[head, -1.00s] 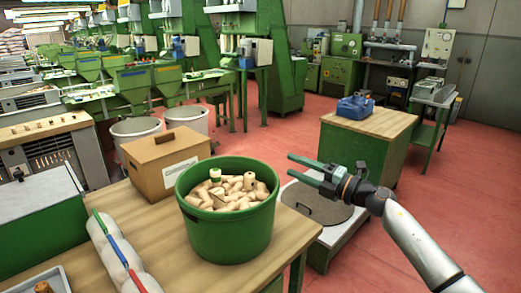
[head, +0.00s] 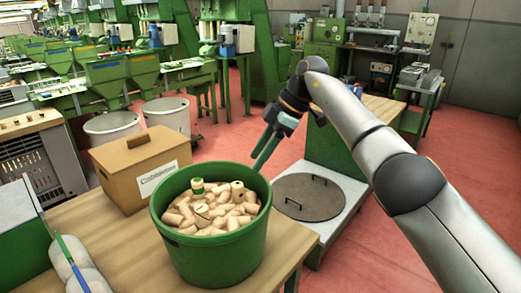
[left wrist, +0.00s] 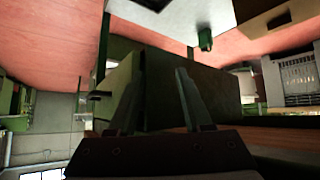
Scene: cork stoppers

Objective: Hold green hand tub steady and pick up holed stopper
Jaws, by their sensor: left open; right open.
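The green hand tub (head: 212,258) stands upright on the wooden table, filled with light cork stoppers (head: 228,208). One stopper with a green band (head: 197,187) stands up at the back of the pile. Another, near the middle, has a dark mark (head: 202,210); I cannot tell whether it is a hole. My right gripper (head: 257,164) is open and empty, fingers pointing down beside the tub's back right rim; I cannot tell whether they touch it. My left gripper (left wrist: 157,100) shows only in the left wrist view, open with nothing between its fingers.
A lidded cardboard box (head: 140,173) with a label stands behind the tub on the left. White rolls (head: 83,275) with coloured strips lie at the table's left. A round lid with handles (head: 309,197) sits right of the table. Bare table (head: 120,245) shows left of the tub.

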